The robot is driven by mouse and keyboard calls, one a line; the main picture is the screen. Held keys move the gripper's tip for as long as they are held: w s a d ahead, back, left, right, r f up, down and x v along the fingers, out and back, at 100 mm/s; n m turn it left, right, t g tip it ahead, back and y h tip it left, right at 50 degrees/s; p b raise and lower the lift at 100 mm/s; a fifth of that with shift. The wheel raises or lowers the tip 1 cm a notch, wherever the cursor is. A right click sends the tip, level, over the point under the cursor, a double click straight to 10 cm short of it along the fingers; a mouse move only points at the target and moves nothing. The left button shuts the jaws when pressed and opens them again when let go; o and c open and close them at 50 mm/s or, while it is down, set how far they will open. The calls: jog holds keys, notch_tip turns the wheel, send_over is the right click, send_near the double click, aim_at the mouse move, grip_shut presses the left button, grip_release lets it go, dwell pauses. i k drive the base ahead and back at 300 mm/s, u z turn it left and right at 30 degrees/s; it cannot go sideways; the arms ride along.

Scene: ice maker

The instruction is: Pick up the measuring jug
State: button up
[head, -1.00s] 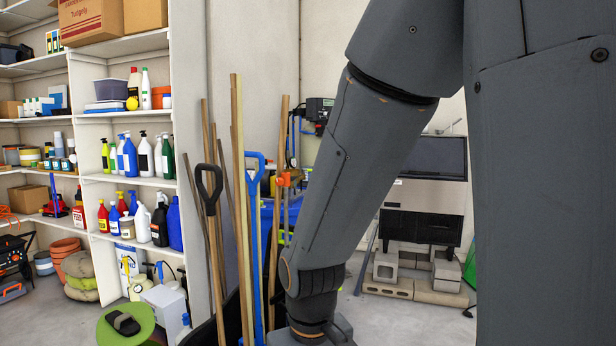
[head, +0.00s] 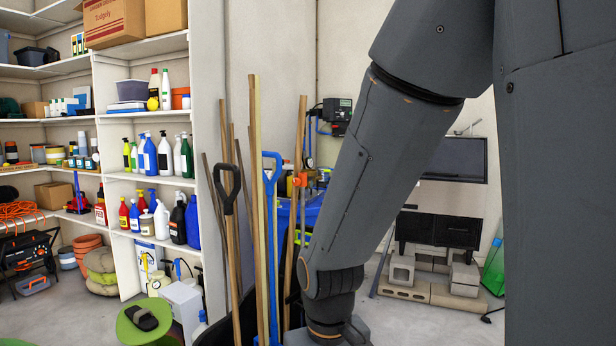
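I cannot make out a measuring jug in the head view; it may be out of frame or hidden behind my arm. My arm fills the right half of the view and reaches down to the bottom edge. My gripper is below the frame and does not show.
Shelves (head: 150,180) of bottles and boxes line the left. Long-handled tools (head: 258,200) stand upright in the middle, before a blue bin (head: 312,212). A green round seat (head: 142,322) is at the lower left. Concrete blocks (head: 460,280) stand on the floor.

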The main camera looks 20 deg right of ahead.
aim_at(325, 176)
jog(key=z, duration=0.7)
jog(key=i, duration=1)
jog(key=z, duration=1.3)
jog(key=i, duration=3.45)
jog(key=u, duration=1.3)
jog(key=i, duration=0.8)
jog(key=u, duration=1.45)
jog(key=i, duration=0.85)
jog(key=u, duration=0.05)
